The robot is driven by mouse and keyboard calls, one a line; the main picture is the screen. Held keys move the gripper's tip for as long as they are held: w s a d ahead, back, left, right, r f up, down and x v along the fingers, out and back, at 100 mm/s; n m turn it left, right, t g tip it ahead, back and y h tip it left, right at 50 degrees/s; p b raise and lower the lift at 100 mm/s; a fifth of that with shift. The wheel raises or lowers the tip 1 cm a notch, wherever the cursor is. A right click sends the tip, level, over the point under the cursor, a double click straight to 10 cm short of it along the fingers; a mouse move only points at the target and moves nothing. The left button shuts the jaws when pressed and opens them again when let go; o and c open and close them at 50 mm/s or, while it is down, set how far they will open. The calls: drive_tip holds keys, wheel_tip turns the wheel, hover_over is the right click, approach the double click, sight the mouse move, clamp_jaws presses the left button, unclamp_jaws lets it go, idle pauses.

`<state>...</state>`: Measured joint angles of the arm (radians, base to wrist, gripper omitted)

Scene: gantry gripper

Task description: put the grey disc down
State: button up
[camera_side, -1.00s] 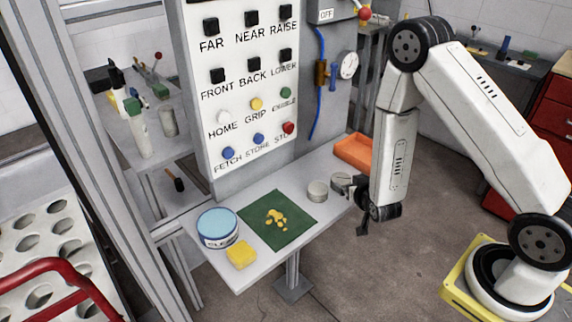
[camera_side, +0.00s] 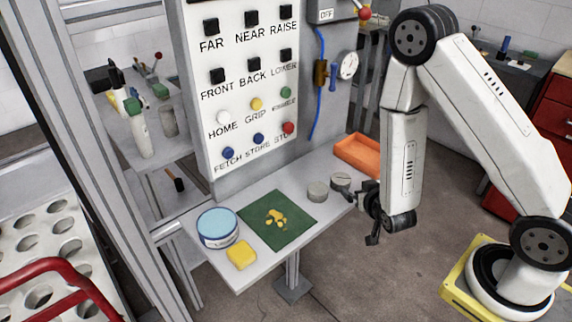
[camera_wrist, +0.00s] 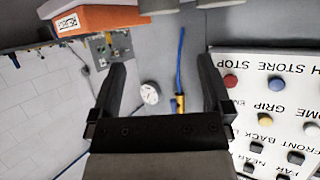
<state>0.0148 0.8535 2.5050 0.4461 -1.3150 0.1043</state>
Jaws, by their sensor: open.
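Two grey discs stand on the narrow white shelf: one (camera_side: 317,190) to the left, and one (camera_side: 341,181) to the right, closer to my gripper (camera_side: 364,212). I cannot tell which one the task means. Both stand flat on the shelf, a small gap apart. My gripper is just off the shelf's right end, to the right of and apart from both discs. In the wrist view my gripper (camera_wrist: 161,72) has its two black fingers wide apart with nothing between them. Part of a grey disc (camera_wrist: 158,5) shows at the top edge there.
The shelf (camera_side: 268,182) also bears an orange bin (camera_side: 358,154), a green mat (camera_side: 262,232) with yellow bits, a blue-lidded tin (camera_side: 218,229) and a yellow sponge (camera_side: 241,256). A button panel (camera_side: 235,110) rises behind it. Open floor lies right of the shelf.

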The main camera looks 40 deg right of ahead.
drive_tip(key=a+r+n+g+y, duration=0.3)
drive_tip(key=a+r+g+y, duration=0.15)
drive_tip(key=a, duration=0.25)
drive_tip(key=s+r+n+g+y, duration=0.1)
drive_tip(key=s+r+n+g, duration=0.1)
drive_tip(key=s+r+g, duration=0.2)
drive_tip(key=shift+s+a+r+n, duration=0.45)
drive_tip(key=shift+s+r, duration=0.6)
drive_tip(key=shift+s, duration=0.5)
drive_tip(key=shift+w+y, duration=0.1)
drive_tip(key=shift+y, duration=0.15)
